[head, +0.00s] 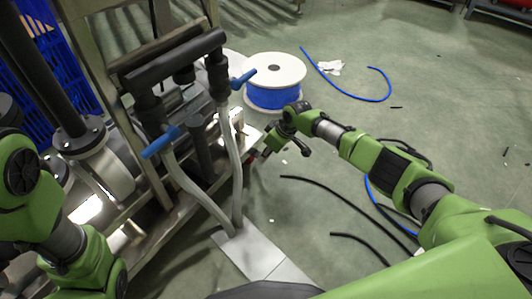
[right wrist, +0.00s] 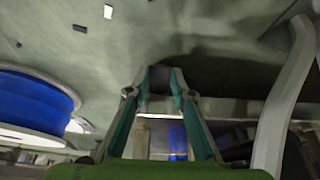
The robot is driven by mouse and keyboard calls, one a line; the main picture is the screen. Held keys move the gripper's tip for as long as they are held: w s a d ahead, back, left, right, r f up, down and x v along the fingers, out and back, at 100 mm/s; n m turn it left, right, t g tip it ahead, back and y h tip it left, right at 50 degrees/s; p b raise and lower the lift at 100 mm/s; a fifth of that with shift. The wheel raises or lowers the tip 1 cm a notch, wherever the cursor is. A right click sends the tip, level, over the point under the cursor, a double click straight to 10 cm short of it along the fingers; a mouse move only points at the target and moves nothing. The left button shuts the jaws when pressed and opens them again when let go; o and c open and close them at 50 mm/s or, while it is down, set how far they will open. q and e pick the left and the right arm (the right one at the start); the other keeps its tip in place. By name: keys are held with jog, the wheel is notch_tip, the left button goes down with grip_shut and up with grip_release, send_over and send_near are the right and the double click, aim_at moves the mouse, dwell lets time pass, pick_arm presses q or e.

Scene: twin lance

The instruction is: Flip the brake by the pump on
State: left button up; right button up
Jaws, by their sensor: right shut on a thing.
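The pump unit (head: 85,142) stands on a metal cart frame at the left in the head view, with black pipes and two blue-handled valves (head: 160,142). My right gripper (head: 256,156) is down low at the right edge of the cart frame. In the right wrist view its fingertips (right wrist: 160,80) are close together on a small dark piece (right wrist: 159,77), seemingly the brake. The brake's shape and setting are mostly hidden. My left arm shows at the left of the head view, but its gripper is out of view.
A white spool with blue hose (head: 273,97) stands on the floor behind my right gripper. Two grey hoses (head: 234,160) hang from the valves to a grey floor plate (head: 262,252). Loose blue hose (head: 345,92) and black hoses (head: 330,193) lie on the otherwise open green floor.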

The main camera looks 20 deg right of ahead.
jog(key=shift+s+f, duration=0.1)
jog(key=shift+s+d+f+t+y, duration=0.15)
jog(key=shift+s+f+t+y, duration=0.05)
jog(key=shift+f+t+y, duration=0.75)
jog(key=f+t+y+b, duration=0.1)
jog(key=b, duration=0.3)
jog(key=shift+f+t, duration=0.1)
jog(key=shift+t, duration=0.25)
jog(key=shift+t+y+b, duration=0.25)
jog(key=shift+t+b, duration=0.15)
jog(key=shift+b, duration=0.55)
jog(key=o, duration=1.1)
jog(key=shift+w, duration=0.1)
